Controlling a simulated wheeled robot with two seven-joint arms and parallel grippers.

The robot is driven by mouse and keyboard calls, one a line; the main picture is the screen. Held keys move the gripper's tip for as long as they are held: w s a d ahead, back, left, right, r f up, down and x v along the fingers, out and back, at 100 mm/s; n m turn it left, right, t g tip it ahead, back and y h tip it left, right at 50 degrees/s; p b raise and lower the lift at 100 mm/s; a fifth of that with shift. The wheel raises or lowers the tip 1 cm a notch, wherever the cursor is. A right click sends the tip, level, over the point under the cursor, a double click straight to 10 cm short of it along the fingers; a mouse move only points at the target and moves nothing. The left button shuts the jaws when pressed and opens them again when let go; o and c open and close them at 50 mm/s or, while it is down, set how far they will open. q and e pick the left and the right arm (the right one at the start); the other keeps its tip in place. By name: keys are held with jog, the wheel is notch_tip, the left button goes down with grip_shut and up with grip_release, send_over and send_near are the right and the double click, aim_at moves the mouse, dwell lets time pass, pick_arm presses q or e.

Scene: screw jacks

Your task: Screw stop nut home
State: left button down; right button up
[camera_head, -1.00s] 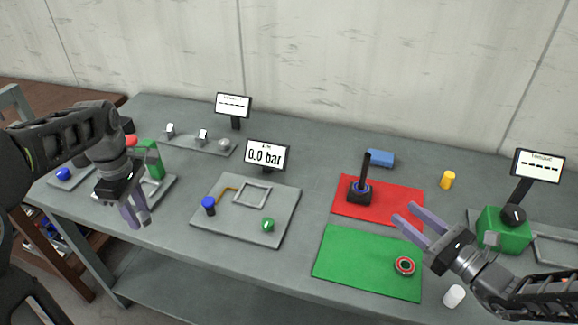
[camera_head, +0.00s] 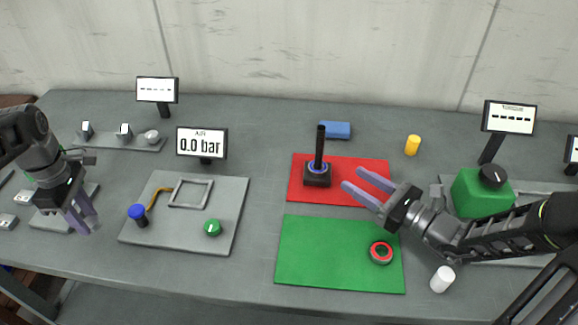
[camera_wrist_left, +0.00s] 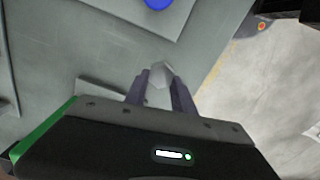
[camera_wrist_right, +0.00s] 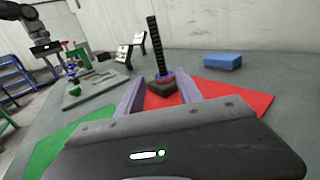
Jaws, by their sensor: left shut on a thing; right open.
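A screw jack (camera_head: 317,176) with a black base, a blue ring low on it and an upright dark threaded post stands on the red mat (camera_head: 362,180). It also shows ahead in the right wrist view (camera_wrist_right: 165,85). My right gripper (camera_head: 352,187) is open and empty, to the right of the jack. My left gripper (camera_head: 86,225) is far left over the table's front part, shut on a small pale grey piece (camera_wrist_left: 160,92) between its fingertips. I cannot tell whether this is the stop nut. A red-rimmed dark ring (camera_head: 381,252) lies on the green mat (camera_head: 310,255).
A white cylinder (camera_head: 442,279) stands by the green mat near my right arm. A green box with a black knob (camera_head: 483,193) is at right. A blue block (camera_head: 335,130) and yellow cylinder (camera_head: 412,145) stand behind. A grey plate (camera_head: 185,240) bears knobs.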

aim_at(319, 158)
jog(key=shift+w, duration=0.1)
pick_arm(q)
jog(key=shift+r+p, duration=0.5)
jog(key=shift+p, duration=0.05)
pick_arm(e)
jog(key=x, duration=0.6)
jog(key=shift+w+a, duration=0.25)
jog(key=shift+w, duration=0.05)
pick_arm(q)
jog(key=shift+r, duration=0.2)
pick_arm(e)
jog(key=shift+w+a, duration=0.25)
jog(key=shift+a, duration=0.05)
pick_arm(q)
jog(key=shift+r+p, duration=0.45)
jog(key=shift+p, duration=0.2)
pick_arm(e)
jog(key=x, duration=0.4)
jog(key=shift+w+f, duration=0.1)
jog(key=shift+w, duration=0.2)
jog(key=shift+c, duration=0.2)
